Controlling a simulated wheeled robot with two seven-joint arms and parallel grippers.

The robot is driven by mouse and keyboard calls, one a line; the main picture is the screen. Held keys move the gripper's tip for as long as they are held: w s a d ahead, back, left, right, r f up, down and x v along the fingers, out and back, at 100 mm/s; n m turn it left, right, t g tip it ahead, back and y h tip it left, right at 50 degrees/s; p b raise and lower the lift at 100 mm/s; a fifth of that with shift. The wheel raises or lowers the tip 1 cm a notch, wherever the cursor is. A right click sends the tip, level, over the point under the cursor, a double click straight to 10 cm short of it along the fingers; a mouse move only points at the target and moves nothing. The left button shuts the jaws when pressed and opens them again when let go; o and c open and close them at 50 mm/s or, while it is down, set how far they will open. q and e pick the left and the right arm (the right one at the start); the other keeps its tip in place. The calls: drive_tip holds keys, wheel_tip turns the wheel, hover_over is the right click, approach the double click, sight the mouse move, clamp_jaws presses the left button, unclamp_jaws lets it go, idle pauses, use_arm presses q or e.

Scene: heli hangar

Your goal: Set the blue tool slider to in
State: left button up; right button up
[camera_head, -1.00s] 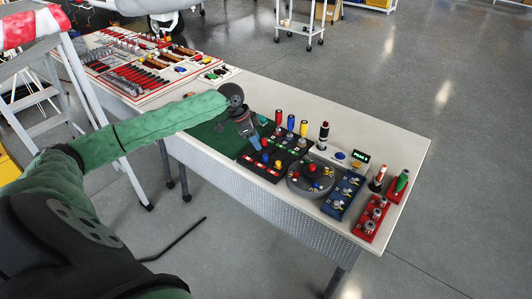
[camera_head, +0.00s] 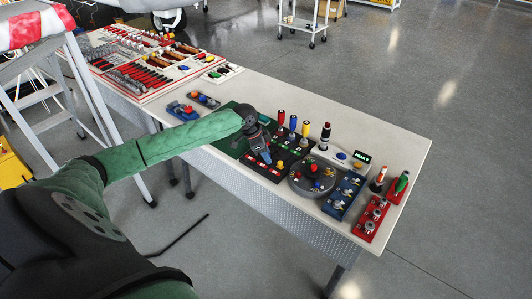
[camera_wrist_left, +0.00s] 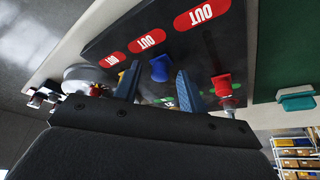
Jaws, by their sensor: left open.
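The blue slider knob (camera_wrist_left: 160,68) shows in the left wrist view on a black panel (camera_wrist_left: 105,35), between the two blue fingers of my left gripper. My left gripper (camera_head: 266,158) is open and points down at the panel on the table. The fingers stand on either side of the knob; I cannot tell whether either touches it. The knob is near a red OUT label (camera_wrist_left: 147,40); the green labels lie nearer the gripper body. In the head view the gripper hides the blue knob. My right gripper is not in view.
A red slider knob (camera_wrist_left: 222,85) stands right of the fingers, and a yellow one (camera_wrist_left: 121,75) is close to the left finger. Upright red (camera_head: 281,116), blue (camera_head: 293,123) and yellow (camera_head: 305,128) tool handles stand behind. A round grey turntable (camera_head: 300,187) is to the right.

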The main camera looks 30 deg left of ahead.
use_arm(q)
clamp_jaws()
drive_tip(key=w, duration=0.6)
drive_tip(key=shift+w+d, duration=0.2)
drive_tip(key=shift+d, duration=0.05)
drive_tip(key=shift+w, duration=0.45)
drive_tip(key=shift+r, duration=0.15)
drive_tip(key=shift+c, duration=0.4)
unclamp_jaws()
drive_tip(key=shift+w, duration=0.1)
drive_tip(key=shift+o, duration=0.4)
